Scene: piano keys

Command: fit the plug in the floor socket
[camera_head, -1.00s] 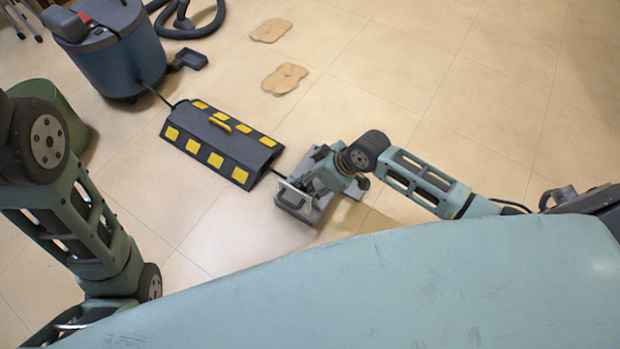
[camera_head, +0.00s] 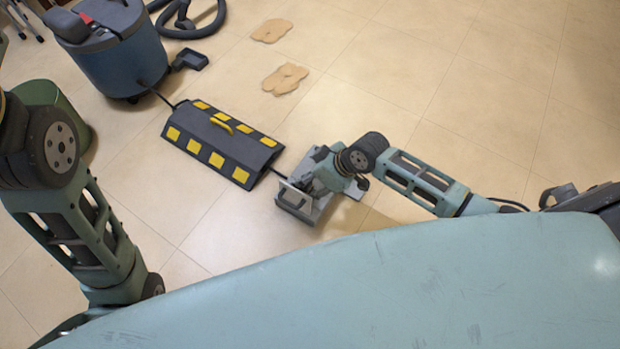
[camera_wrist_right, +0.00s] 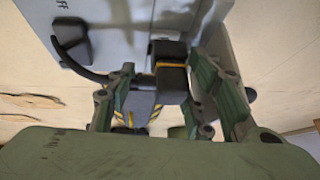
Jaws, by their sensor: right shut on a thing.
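The floor socket (camera_head: 292,208) is a grey box on the tiles, at the centre of the head view. In the right wrist view its grey face (camera_wrist_right: 112,22), with "FF" lettering and a dark part, fills the top. My right gripper (camera_wrist_right: 162,80) is shut on the plug (camera_wrist_right: 170,68), a black block with a thin yellow band. The plug's far end is against or in front of the grey face; I cannot tell whether it is seated. In the head view my right gripper (camera_head: 318,182) covers the plug over the socket. My left arm is at the left; its gripper is not seen.
A black cable ramp (camera_head: 222,144) with yellow patches lies left of the socket, a cable running out of each end. A blue vacuum cleaner (camera_head: 118,58) with a hose (camera_head: 190,27) stands behind it. Two tan flat pieces (camera_head: 285,79) lie beyond. Floor at the right is clear.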

